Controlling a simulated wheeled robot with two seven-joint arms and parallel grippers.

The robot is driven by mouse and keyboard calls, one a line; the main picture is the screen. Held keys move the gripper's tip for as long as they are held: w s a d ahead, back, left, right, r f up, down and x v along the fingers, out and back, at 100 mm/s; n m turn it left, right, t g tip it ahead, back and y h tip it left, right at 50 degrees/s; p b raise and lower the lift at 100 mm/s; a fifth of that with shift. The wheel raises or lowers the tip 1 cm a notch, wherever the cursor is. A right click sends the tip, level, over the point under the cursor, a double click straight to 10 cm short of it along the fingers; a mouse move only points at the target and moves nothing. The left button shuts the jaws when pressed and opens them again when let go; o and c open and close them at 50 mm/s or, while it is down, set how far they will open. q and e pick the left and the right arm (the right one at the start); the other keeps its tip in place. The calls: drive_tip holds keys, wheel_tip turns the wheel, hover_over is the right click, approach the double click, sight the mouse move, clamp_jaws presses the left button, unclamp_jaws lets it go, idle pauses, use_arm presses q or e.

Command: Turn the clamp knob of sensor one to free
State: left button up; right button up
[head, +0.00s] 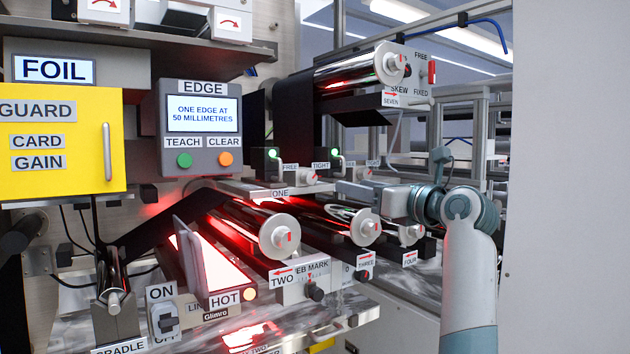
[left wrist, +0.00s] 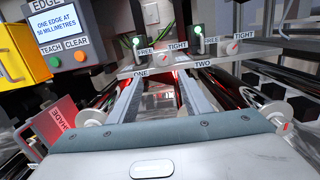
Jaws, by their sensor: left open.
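Sensor one's clamp knob (head: 305,177) is a small pale knob with a red mark, between the FREE and TIGHT labels above the label ONE. In the left wrist view the knob (left wrist: 170,57) stands just beyond my fingertips; I cannot read its exact setting. Sensor one (head: 272,160), a dark block with a green light, is left of the knob. My left gripper (head: 342,188) is to the right of the knob in the head view, apart from it. In the left wrist view its two fingers (left wrist: 157,80) are open, with nothing between them. My right gripper is not in view.
Sensor two's similar knob (left wrist: 232,47) stands close on the right. Metal rollers with white end discs (head: 279,237) lie below the sensor rail (head: 262,188). A dark web and upper roller (head: 350,72) hang above. The edge panel (head: 203,125) is at the left.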

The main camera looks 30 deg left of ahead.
use_arm(q)
drive_tip(key=shift+w+d+r+h, duration=0.1)
drive_tip(key=shift+d+h, duration=0.2)
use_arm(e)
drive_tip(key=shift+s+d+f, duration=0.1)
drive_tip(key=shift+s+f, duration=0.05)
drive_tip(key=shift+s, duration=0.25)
use_arm(q)
drive_tip(key=shift+a, duration=0.15)
drive_tip(key=p, duration=0.8)
approach(312, 179)
drive_tip(key=x, duration=0.8)
drive_tip(key=shift+a, duration=0.1)
drive_tip(key=shift+w+a, duration=0.25)
drive_tip(key=shift+a, duration=0.05)
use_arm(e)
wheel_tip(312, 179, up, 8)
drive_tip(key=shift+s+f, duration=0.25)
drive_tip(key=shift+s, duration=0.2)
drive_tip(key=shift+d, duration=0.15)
use_arm(q)
drive_tip(key=c, duration=1)
